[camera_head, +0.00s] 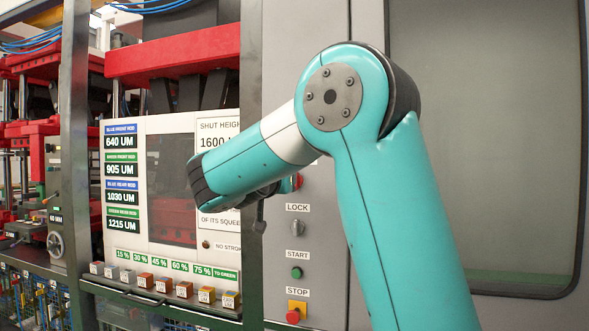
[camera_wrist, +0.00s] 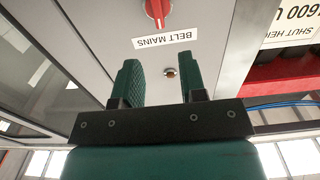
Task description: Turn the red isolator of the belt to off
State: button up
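In the wrist view, which is upside down, the red isolator (camera_wrist: 157,10) shows at the top edge, partly cut off. Its red handle lies roughly along the picture's vertical, on a light grey panel. A white label reading BELT MAINS (camera_wrist: 166,38) is beside it. My gripper (camera_wrist: 161,62) is open and empty, its two dark green fingers apart. The isolator lies beyond the fingertips, not between them. My gripper is largely hidden there.
The grey cabinet has a LOCK label (camera_head: 298,207), green start button (camera_head: 296,272) and red stop button (camera_head: 293,316).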

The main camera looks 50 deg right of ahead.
jog(key=p+x, duration=0.3)
jog(key=x, duration=0.6)
jog(key=shift+w+d, duration=0.15)
jog(key=shift+d, duration=0.25)
grip_shut()
